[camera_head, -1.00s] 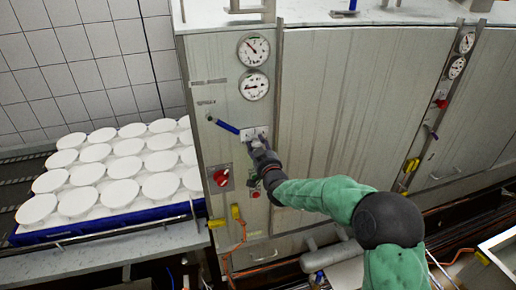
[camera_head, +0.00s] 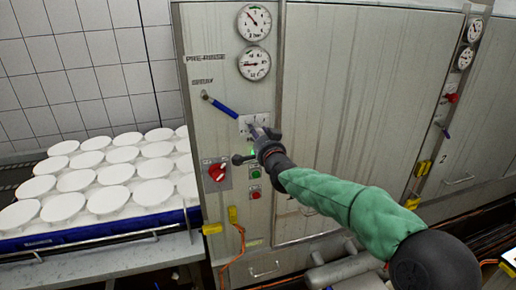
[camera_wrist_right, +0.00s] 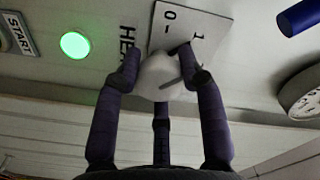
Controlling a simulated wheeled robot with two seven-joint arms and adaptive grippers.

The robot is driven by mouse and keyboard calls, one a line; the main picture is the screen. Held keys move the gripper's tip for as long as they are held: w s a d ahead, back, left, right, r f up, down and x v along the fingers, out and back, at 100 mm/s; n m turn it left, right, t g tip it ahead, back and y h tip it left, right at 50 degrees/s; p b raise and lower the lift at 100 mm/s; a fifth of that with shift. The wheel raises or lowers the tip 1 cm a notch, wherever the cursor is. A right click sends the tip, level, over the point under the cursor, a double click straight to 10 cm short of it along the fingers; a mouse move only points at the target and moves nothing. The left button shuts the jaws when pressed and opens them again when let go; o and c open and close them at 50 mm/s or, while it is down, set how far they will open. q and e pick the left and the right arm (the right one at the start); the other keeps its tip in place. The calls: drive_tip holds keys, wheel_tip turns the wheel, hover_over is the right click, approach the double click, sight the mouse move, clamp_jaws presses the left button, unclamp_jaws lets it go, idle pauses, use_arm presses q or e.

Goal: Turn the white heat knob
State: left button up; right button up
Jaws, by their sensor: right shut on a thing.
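The white heat knob (camera_wrist_right: 160,78) sits on a pale plate (camera_wrist_right: 215,28) marked 0 and 1, with the letters "HE" beside it in the wrist view. My right gripper (camera_wrist_right: 160,62) is shut on the knob, a dark finger on each side of it. In the head view the same gripper (camera_head: 258,133) is against the white plate (camera_head: 246,122) on the grey cabinet front, and the knob itself is mostly hidden there. My left gripper is not in view.
A blue-handled lever (camera_head: 221,107) and two gauges (camera_head: 254,62) are above the plate. A red switch (camera_head: 217,171), a lit green light (camera_wrist_right: 75,45) and small buttons (camera_head: 255,184) are close by.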

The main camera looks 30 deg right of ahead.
drive_tip(key=m+b, duration=0.3)
drive_tip(key=b, duration=0.1)
drive_tip(key=shift+s+d+r+m, duration=0.1)
drive_tip(key=shift+d+r+m, duration=0.1)
drive_tip(key=shift+r+m, duration=0.15)
drive_tip(key=shift+m+b, duration=1.15)
drive_tip(key=shift+m, duration=0.1)
drive_tip(key=shift+m+b, duration=0.75)
drive_tip(key=shift+m, duration=0.45)
drive_tip(key=shift+d+r, duration=0.1)
drive_tip(key=o, duration=1.1)
drive_tip(key=shift+c, duration=0.2)
drive_tip(key=shift+o, duration=0.5)
drive_tip(key=shift+d+f, duration=0.15)
drive_tip(key=shift+f, duration=0.15)
drive_tip(key=shift+a, duration=0.2)
